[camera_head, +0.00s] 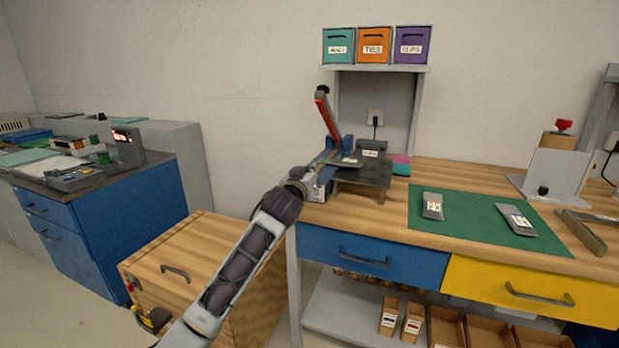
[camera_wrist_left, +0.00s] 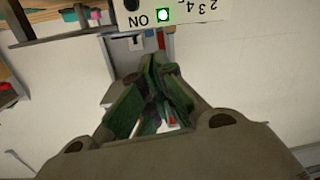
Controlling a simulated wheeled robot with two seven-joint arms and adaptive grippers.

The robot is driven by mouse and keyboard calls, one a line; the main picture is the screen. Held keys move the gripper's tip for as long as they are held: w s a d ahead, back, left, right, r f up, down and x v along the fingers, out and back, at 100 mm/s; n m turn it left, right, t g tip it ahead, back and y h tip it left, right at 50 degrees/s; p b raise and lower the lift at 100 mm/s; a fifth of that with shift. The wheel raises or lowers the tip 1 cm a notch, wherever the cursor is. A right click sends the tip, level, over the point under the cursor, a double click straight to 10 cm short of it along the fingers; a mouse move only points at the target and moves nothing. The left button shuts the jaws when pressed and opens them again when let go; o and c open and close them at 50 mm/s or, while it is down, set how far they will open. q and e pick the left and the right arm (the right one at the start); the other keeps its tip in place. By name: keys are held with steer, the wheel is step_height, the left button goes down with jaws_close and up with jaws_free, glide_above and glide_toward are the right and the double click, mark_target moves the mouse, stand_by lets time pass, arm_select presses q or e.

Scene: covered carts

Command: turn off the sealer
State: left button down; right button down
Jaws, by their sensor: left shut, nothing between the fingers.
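The sealer (camera_head: 325,160) stands at the left end of the wooden bench in the head view, with a blue body and its red-tipped lever (camera_head: 327,112) raised. In the left wrist view its pale front panel (camera_wrist_left: 185,12) shows upside down along the top edge. A lit green lamp (camera_wrist_left: 163,15) sits beside the ON marking, with a black round part (camera_wrist_left: 131,4) near it and dial numbers to the right. My left gripper (camera_wrist_left: 152,75) is shut and empty, close to the panel; in the head view it is at the sealer's front, partly hidden by my arm. My right gripper is not in view.
A green mat (camera_head: 480,222) with two grey pouches lies right of the sealer. Blue and yellow drawers are below the bench top. A wooden cabinet (camera_head: 190,262) stands left of the bench, and a blue cabinet (camera_head: 110,215) with equipment stands farther left.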

arm_select(q)
steer(key=shift+s+d+f+b, duration=0.1)
steer(key=shift+s+f+b, duration=0.1)
steer(key=shift+f, duration=0.35)
steer(key=shift+s+d+f+b, duration=0.1)
steer(key=shift+f+b, duration=0.1)
steer(key=shift+f, duration=0.35)
steer(key=shift+s+f+b, duration=0.3)
steer(key=shift+s+f, duration=0.05)
steer(key=shift+f, duration=0.45)
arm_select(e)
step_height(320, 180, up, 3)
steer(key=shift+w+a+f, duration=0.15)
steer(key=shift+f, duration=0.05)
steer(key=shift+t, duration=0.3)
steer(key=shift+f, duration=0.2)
arm_select(q)
steer(key=shift+a+f, duration=0.1)
